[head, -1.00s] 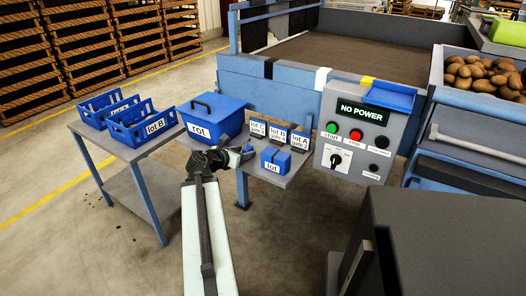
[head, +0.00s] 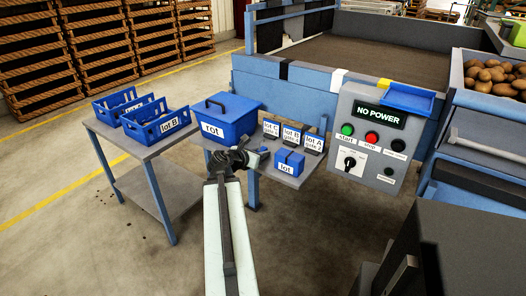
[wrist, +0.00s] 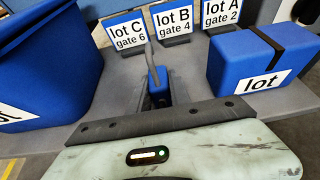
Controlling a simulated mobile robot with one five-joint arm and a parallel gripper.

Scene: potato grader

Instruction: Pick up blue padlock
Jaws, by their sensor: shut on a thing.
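The blue padlock (wrist: 158,84) shows in the wrist view as a small blue body with a grey shackle standing up. My gripper (wrist: 158,98) is shut on it, with the dark fingers on both sides of its body. In the head view my gripper (head: 258,152) is over the small grey table, in front of the lot tags. The padlock cannot be made out there. I cannot tell whether the padlock touches the table top.
The blue rot bin (head: 228,124) stands left of my gripper, and the blue lot box (head: 288,163) right. Tags for lot C (wrist: 126,35), lot B (wrist: 173,22) and lot A (wrist: 221,14) stand behind. The control panel (head: 370,140) is farther right.

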